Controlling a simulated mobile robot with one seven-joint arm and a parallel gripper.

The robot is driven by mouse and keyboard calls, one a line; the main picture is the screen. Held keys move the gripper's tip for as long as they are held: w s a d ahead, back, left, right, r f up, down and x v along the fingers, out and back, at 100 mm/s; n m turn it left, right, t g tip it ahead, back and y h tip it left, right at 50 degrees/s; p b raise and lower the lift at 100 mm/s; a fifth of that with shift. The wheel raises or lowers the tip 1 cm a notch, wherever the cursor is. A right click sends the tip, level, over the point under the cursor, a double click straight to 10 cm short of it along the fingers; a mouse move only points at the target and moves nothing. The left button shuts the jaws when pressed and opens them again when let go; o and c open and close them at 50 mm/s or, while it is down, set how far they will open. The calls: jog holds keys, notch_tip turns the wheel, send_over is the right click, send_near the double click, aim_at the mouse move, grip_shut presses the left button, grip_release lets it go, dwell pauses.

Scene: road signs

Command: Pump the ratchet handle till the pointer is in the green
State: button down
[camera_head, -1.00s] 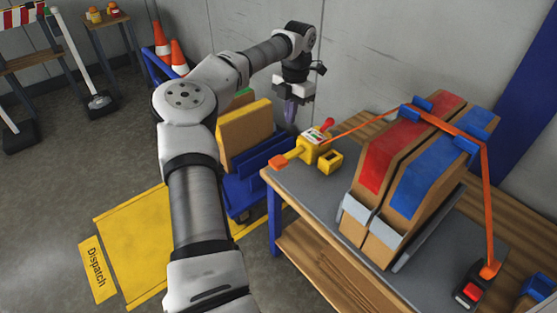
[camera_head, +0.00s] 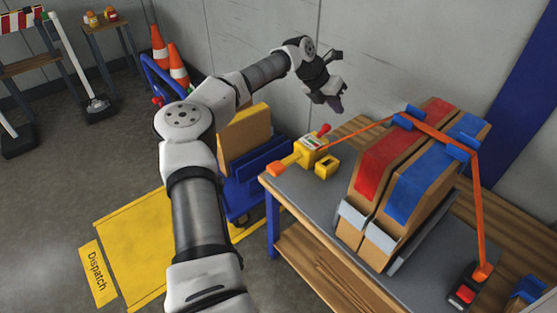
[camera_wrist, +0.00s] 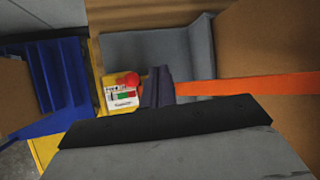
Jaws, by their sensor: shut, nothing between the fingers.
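The yellow ratchet (camera_head: 308,148) sits at the left end of the grey-topped table, with its red-knobbed handle (camera_head: 324,130) standing up at its back. In the wrist view its white gauge plate (camera_wrist: 121,97) shows a red and a green band; I cannot make out the pointer. The red knob (camera_wrist: 128,79) lies just left of my fingers in that view. My gripper (camera_head: 336,104) is shut and empty, above and behind the ratchet, apart from the handle. The orange strap (camera_head: 355,132) runs from the ratchet up over the load.
Boxes with red and blue panels (camera_head: 420,165) stand strapped on the table, right of the ratchet. A small yellow block (camera_head: 327,167) lies beside the ratchet. A blue cart (camera_head: 250,180) stands to the left. The wall is close behind.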

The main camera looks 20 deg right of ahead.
jog(key=w+d+r+n+t+h+p, duration=0.25)
jog(key=d+r+n+h, duration=0.2)
jog(key=r, duration=0.25)
jog(key=w+d+r+n+t+h+p, duration=0.1)
jog(key=w+d+r+n+t+h, duration=0.15)
jog(key=d+r+h, duration=0.35)
jog(key=w+a+r+n+t+y+p, duration=0.2)
jog(key=w+a+n+t+y+p, duration=0.2)
jog(key=w+a+n+t+y, duration=0.8)
jog(key=a+f+n+g+y+p, duration=0.3)
jog(key=a+f+n+g+y, duration=0.25)
jog(key=a+f+n, duration=0.7)
jog(key=s+a+f+n+g+p, duration=0.1)
jog(key=s+f+g, duration=0.3)
jog(key=s, duration=0.4)
jog(key=s+a+f+n+g+y+p, duration=0.1)
jog(key=s+a+f+n+g+p, duration=0.1)
jog(key=s+f+g, duration=0.3)
jog(key=s+n+g, duration=0.1)
jog(key=s+g, duration=0.1)
jog(key=s, duration=0.2)
jog(key=shift+s+a+f, duration=0.15)
jog(key=shift+a+f, duration=0.05)
